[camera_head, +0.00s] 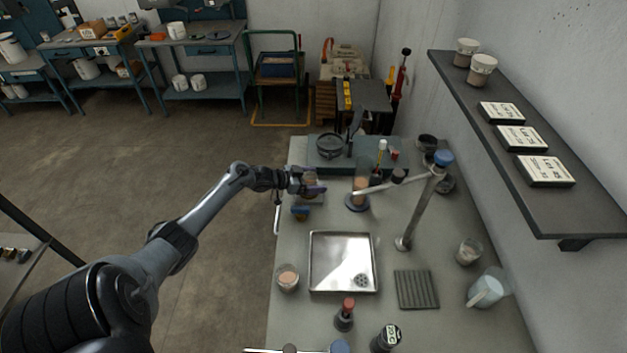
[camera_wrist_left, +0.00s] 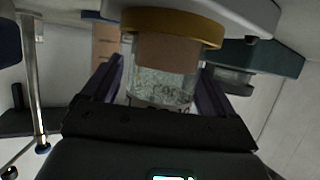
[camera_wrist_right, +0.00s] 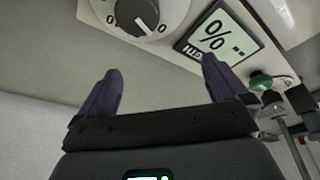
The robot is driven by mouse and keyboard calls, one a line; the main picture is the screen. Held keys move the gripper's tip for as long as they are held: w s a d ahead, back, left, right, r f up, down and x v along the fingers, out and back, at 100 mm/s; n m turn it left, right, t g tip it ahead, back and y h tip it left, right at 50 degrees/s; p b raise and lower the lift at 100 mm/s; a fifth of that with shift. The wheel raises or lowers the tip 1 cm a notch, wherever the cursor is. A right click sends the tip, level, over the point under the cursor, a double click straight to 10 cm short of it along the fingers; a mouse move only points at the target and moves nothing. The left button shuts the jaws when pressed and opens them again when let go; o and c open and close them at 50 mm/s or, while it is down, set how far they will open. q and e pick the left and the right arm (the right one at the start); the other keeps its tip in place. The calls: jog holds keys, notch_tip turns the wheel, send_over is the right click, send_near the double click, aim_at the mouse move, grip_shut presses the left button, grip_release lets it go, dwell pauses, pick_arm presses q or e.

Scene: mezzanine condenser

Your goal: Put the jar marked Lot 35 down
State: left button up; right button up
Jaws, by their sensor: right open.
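A glass jar (camera_wrist_left: 162,82) with tan contents stands between the two purple fingers of my left gripper (camera_wrist_left: 162,88), which touch its sides. The left wrist picture is upside down. The jar's marking is too blurred to read. A gold ring (camera_wrist_left: 172,22) shows at the jar's base, over a pale surface; I cannot tell whether the jar rests there. In the head view, my left gripper (camera_head: 315,188) is at the bench's left edge, partly hiding the jar (camera_head: 310,179). My right gripper (camera_wrist_right: 162,75) is open and empty, facing a panel with a dial (camera_wrist_right: 137,14) and a display (camera_wrist_right: 218,40).
The bench holds a metal tray (camera_head: 318,262), a jar of pinkish contents (camera_head: 287,278), a ribbed dark pad (camera_head: 417,289), a pitcher (camera_head: 487,288) and a stand with a blue knob (camera_head: 418,210). A wall shelf (camera_head: 590,205) carries cards and two jars.

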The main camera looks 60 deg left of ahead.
pick_arm(q)
jog(key=shift+r, duration=0.25)
pick_arm(e)
jog(key=shift+r, duration=0.2)
pick_arm(q)
jog(key=shift+s, duration=0.25)
jog(key=p+v, duration=0.2)
jog(key=v, duration=0.9)
jog(key=shift+s, duration=0.2)
pick_arm(e)
jog(key=shift+r, duration=0.85)
pick_arm(q)
jog(key=shift+a+r, duration=0.1)
jog(key=shift+r, duration=0.05)
